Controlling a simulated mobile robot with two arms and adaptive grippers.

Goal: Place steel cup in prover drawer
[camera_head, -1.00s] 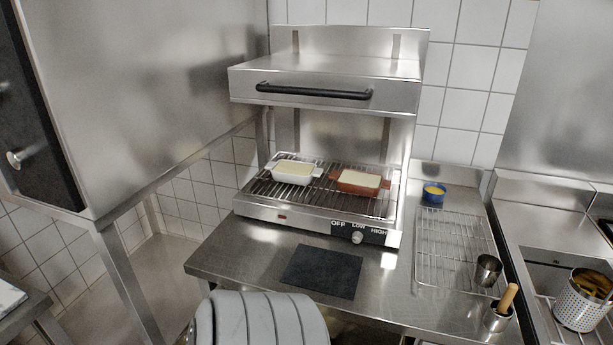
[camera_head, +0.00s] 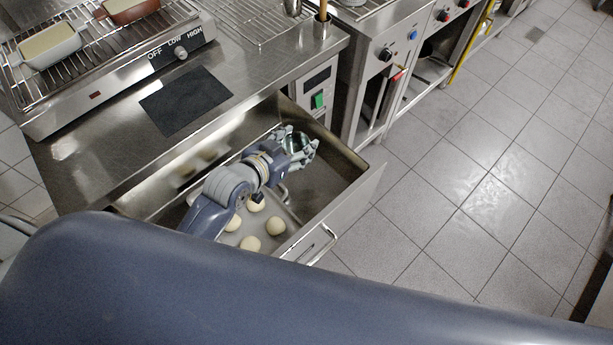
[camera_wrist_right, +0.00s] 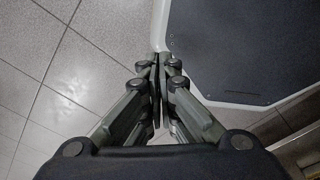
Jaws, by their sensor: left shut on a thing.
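The prover drawer (camera_head: 345,200) is pulled open below the worktop. My left arm reaches down into it, and the left gripper (camera_head: 303,146) is at the drawer's right part. It is shut on a dark, shiny steel cup (camera_head: 296,141), partly hidden by the fingers. I cannot tell whether the cup touches the drawer floor. Several pale dough balls (camera_head: 276,227) lie on a tray in the drawer, left of and nearer than the gripper. In the right wrist view my right gripper (camera_wrist_right: 158,62) has its fingers together, with nothing seen between them, above the tiled floor.
Another steel cup (camera_head: 292,6) and a cup with a wooden handle (camera_head: 322,27) stand on the worktop. A black mat (camera_head: 186,101) lies before the grill (camera_head: 110,85), which holds two dishes. The drawer's right end has bare floor. Open tiled floor lies right.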

